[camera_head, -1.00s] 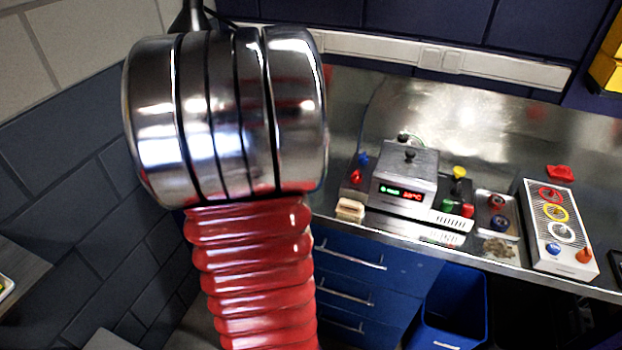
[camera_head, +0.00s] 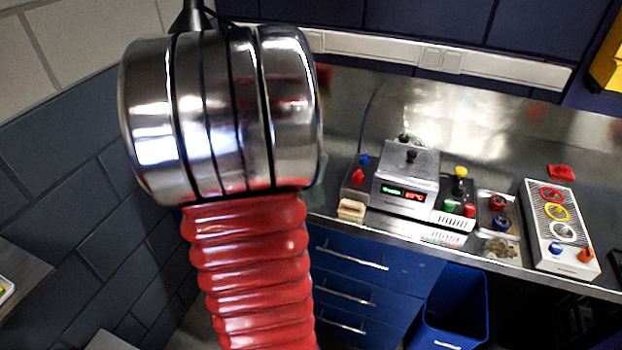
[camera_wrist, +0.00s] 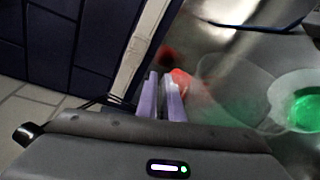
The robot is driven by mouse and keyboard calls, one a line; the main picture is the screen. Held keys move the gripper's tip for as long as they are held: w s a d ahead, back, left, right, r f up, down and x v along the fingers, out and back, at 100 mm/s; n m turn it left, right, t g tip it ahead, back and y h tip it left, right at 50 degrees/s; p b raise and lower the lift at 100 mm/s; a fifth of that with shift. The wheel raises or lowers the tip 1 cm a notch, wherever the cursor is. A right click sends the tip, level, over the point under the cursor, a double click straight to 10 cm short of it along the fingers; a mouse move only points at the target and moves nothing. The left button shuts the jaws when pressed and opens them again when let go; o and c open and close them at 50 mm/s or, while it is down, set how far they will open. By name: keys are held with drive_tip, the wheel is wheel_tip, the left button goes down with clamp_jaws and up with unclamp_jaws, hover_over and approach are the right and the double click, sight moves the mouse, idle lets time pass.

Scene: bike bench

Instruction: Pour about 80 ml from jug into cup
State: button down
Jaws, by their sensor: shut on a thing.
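My gripper (camera_wrist: 163,96) shows in the wrist view as two lilac fingers, close together. It is shut on what looks like the jug (camera_wrist: 228,82), a clear, faint vessel just right of the fingers; the grip itself is hard to see. Farther right is a pale round vessel with green liquid (camera_wrist: 304,110), probably the cup, partly cut off by the picture edge. I cannot tell whether the two vessels touch or whether liquid is flowing. In the head view my arm hides the gripper; a faint clear edge shows just right of the arm.
The steel bench (camera_head: 480,110) carries a grey box with a lit display (camera_head: 405,185), a wooden-looking brush (camera_head: 351,210), a small tray with knobs (camera_head: 498,217) and a control panel (camera_head: 560,228). Blue drawers (camera_head: 350,275) and a blue bin (camera_head: 452,310) are below. The back right bench is mostly clear.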

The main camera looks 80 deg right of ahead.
drive_tip(key=shift+w+d+f+n, duration=0.1)
drive_tip(key=shift+w+f+n, duration=0.45)
drive_tip(key=shift+w, duration=0.25)
drive_tip(key=shift+s, duration=0.1)
drive_tip(key=shift+s, duration=0.1)
drive_tip(key=shift+f+y, duration=0.15)
drive_tip(key=shift+y, duration=0.15)
drive_tip(key=shift+w+f, duration=0.15)
drive_tip(key=shift+w, duration=0.05)
drive_tip(key=shift+w+d+f+n+g+y+b, duration=0.2)
drive_tip(key=shift+w+n+g+b, duration=0.15)
drive_tip(key=shift+n+b, duration=0.15)
drive_tip(key=shift+w+d+f+n+g+y+b, duration=0.1)
drive_tip(key=shift+w+n+g+y+b, duration=0.15)
drive_tip(key=shift+n+g+b, duration=0.15)
drive_tip(key=shift+w+n, duration=0.2)
drive_tip(key=shift+n, duration=0.15)
